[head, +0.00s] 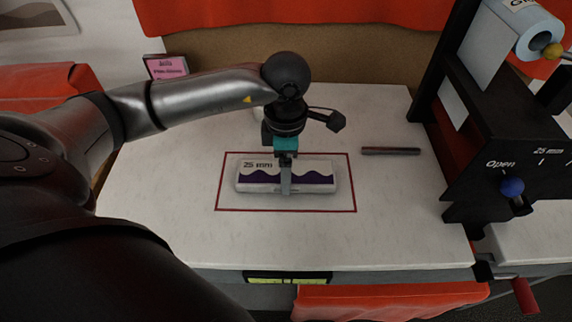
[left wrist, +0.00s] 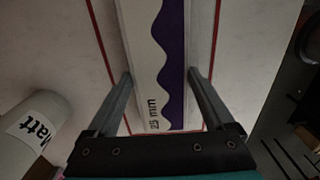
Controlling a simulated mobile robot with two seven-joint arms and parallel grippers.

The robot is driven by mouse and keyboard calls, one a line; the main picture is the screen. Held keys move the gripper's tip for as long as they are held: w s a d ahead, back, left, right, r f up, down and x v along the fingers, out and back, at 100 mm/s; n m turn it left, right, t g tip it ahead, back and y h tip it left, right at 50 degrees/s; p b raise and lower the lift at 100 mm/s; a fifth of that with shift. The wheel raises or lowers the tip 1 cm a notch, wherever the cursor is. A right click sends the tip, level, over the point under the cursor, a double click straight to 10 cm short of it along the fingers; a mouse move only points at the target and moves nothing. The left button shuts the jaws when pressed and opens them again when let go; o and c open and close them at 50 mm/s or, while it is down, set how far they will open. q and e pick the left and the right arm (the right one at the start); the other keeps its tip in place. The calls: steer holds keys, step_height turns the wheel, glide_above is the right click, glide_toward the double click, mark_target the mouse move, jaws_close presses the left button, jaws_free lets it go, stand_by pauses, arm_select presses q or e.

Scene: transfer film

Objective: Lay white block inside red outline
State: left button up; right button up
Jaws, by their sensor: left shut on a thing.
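The white block (head: 310,188) has "25 mm" print and a purple wave band. In the head view it lies lengthwise left to right, within the borders of the red outline (head: 354,185) on the pale table. My left gripper (head: 287,185) comes down over its middle and is shut on it, with one finger at each long side. In the left wrist view the gripper (left wrist: 160,77) has the white block (left wrist: 137,30) between its fingers, with the red outline (left wrist: 102,45) beside it. I cannot tell whether the block touches the table. My right gripper is not in view.
A dark bar (head: 390,151) lies on the table right of the outline. A black machine (head: 510,175) with an "Open" label and blue knob stands at the right edge. A white roll labelled "Matt" (left wrist: 30,130) shows in the left wrist view. The table front (head: 330,240) is clear.

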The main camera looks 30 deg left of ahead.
arm_select(q)
steer(key=shift+f, duration=0.2)
steer(key=o, duration=1.2)
step_height(320, 180, up, 15)
steer(key=shift+r+p, duration=0.1)
steer(key=shift+p, duration=0.65)
steer(key=shift+r, duration=0.1)
